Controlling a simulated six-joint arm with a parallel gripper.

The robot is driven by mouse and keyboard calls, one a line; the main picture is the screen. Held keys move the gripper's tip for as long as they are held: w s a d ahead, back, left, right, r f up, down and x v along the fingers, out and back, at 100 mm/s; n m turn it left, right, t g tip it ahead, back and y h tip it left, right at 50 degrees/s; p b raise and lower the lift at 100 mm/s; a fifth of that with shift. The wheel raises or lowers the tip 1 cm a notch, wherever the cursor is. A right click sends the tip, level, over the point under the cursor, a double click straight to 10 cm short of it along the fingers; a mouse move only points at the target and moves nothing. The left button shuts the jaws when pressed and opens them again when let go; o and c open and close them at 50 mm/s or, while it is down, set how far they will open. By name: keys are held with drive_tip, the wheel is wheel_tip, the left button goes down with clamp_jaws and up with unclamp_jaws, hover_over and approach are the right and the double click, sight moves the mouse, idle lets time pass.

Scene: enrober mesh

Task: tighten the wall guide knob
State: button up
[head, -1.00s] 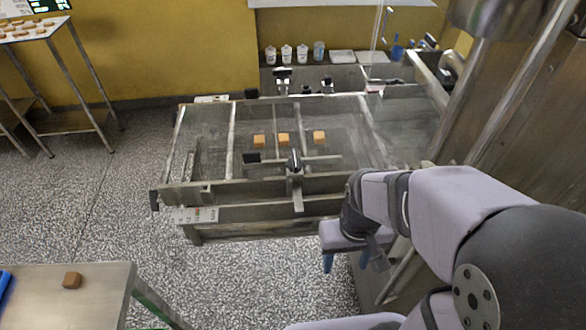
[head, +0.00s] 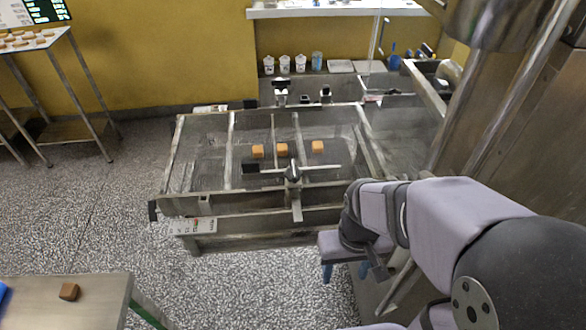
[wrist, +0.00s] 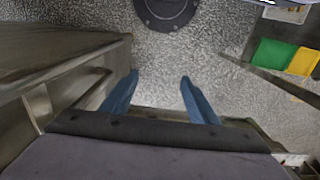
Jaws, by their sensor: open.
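A dark knob (head: 293,172) stands on a bracket at the near side of the enrober mesh frame, with a metal guide bar (head: 318,168) at its level. Several knobs are on the machine, including dark ones at its far side (head: 281,86). Three orange-brown pieces (head: 282,150) lie on the mesh (head: 205,150) just behind the guide. My gripper (head: 341,272) is right of and nearer than the knob, beside the machine's near right corner, pointing down. Its blue fingers (wrist: 158,92) are apart and empty over the floor in the wrist view.
A steel table (head: 100,300) with a brown block (head: 69,291) stands at the lower left. White cups (head: 285,63) line the back counter. A tall steel housing (head: 520,130) bounds the right. Speckled floor lies open between table and machine.

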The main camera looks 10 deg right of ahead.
drive_tip(key=o, duration=0.3)
wheel_tip(320, 180, up, 20)
drive_tip(key=f+n+p, duration=0.1)
drive_tip(key=n+p, duration=0.6)
drive_tip(key=n, duration=1)
hover_over(293, 167)
drive_tip(key=shift+s+d+r, duration=0.25)
drive_tip(key=shift+s+d, duration=0.05)
drive_tip(key=shift+s, duration=0.1)
drive_tip(key=shift+w+a+r+n, duration=0.3)
drive_tip(key=shift+r+n, duration=0.1)
drive_tip(key=shift+n, duration=0.1)
drive_tip(key=shift+f+p, duration=0.75)
drive_tip(key=shift+f, duration=2.95)
drive_tip(key=c, duration=1)
